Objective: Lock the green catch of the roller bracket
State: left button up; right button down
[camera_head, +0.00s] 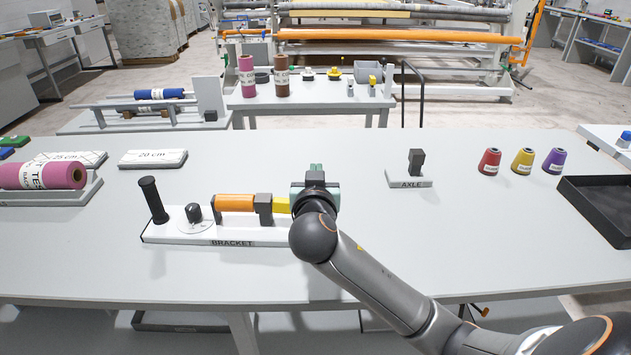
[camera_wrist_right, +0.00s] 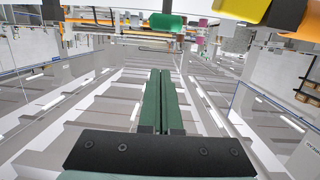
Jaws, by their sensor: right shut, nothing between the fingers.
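The roller bracket (camera_head: 232,239) is a white labelled base on the table. It carries an upright black handle (camera_head: 153,200), a black knob on a dial (camera_head: 194,213), an orange roller (camera_head: 234,203) and a yellow piece (camera_head: 282,205). My right gripper (camera_head: 315,168) is over the bracket's right end, shut and empty, and hides that end. In the right wrist view its dark green fingers (camera_wrist_right: 160,72) lie together. A green rounded part (camera_wrist_right: 166,27), apparently the catch, shows just beyond the fingertips; contact is unclear. The yellow piece (camera_wrist_right: 246,9) is beside it. My left gripper is out of view.
The axle stand (camera_head: 410,182), several thread cones (camera_head: 522,161) and a black tray (camera_head: 605,205) lie to the right. A pink roll (camera_head: 40,176) and a 20 cm block (camera_head: 152,158) are left. The table's front is clear.

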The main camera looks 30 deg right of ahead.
jog(key=x, duration=0.3)
jog(key=shift+f, duration=0.25)
jog(key=shift+s+a+f, duration=0.2)
jog(key=shift+s+f, duration=0.1)
jog(key=shift+f, duration=0.2)
jog(key=shift+s+a+f, duration=0.2)
jog(key=shift+s+f, duration=0.1)
jog(key=shift+f, duration=0.25)
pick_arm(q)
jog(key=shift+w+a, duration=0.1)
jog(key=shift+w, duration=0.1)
pick_arm(e)
jog(key=shift+s+a+f, duration=0.15)
jog(key=shift+s+f, duration=0.05)
jog(key=shift+f, duration=0.25)
